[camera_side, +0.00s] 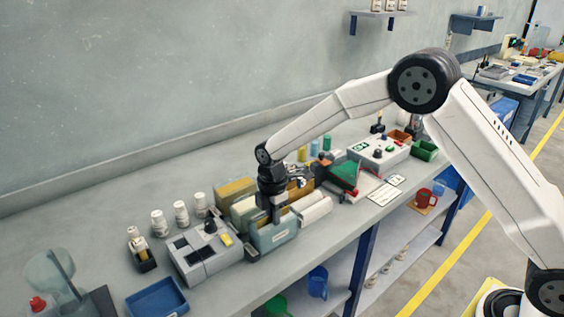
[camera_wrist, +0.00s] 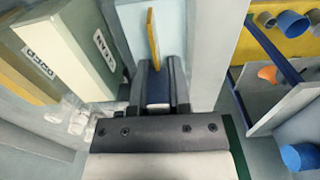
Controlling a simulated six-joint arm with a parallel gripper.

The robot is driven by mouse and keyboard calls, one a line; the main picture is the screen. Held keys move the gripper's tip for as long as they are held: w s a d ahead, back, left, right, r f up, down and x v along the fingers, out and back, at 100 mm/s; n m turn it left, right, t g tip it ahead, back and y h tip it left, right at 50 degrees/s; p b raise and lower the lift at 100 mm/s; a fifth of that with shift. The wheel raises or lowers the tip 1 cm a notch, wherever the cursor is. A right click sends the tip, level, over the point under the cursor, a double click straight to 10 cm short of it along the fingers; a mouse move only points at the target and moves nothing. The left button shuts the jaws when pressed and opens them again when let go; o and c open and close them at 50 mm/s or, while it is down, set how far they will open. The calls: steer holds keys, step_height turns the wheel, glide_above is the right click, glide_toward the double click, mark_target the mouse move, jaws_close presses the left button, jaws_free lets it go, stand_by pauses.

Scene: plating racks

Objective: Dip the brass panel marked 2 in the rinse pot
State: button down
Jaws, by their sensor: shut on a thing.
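My gripper (camera_side: 276,212) points down over the front pale grey-green pot (camera_side: 274,236), whose label is too small to read. In the wrist view the gripper (camera_wrist: 160,82) is shut on a thin brass panel (camera_wrist: 152,38), seen nearly edge-on. The panel stands against the pale blue interior of the pot (camera_wrist: 175,22); how deep it sits cannot be told. Its number does not show. I cannot tell from the labels which pot is for rinsing.
A grey control box (camera_side: 205,262) and several white bottles (camera_side: 181,214) stand left of the pots. A blue tray (camera_side: 157,298) lies at the front left. White rolls (camera_side: 315,208) lie right of the front pot. The bench's front edge is close to the pot.

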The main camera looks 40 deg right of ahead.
steer(key=shift+r, duration=3.8)
